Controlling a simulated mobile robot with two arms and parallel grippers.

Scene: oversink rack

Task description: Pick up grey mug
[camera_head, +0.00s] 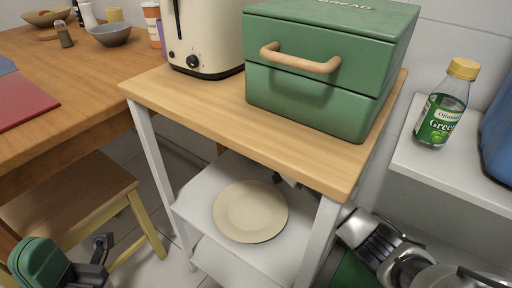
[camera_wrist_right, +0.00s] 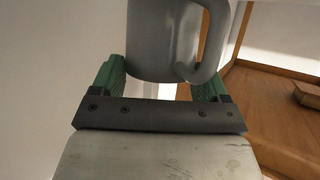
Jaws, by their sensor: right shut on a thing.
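The grey mug (camera_wrist_right: 165,40) fills the top middle of the right wrist view, with its handle on the right side. My right gripper (camera_wrist_right: 165,80) is shut on it, with a green finger on each side of the mug. The mug's top is cut off by the picture's edge. In the head view I cannot make out the mug or the right gripper's fingers. My left gripper (camera_head: 40,262) shows at the lower left of the head view, near the wooden stool, and I see no thing in it. Its finger gap is not clear.
A wooden-topped cart (camera_head: 190,100) carries a cream toaster (camera_head: 205,35) and a green bread box (camera_head: 315,105). A beige plate (camera_head: 250,212) lies on its lower shelf. A green-labelled bottle (camera_head: 441,110) stands on a white ledge at right. A wooden stool (camera_head: 70,195) is at left.

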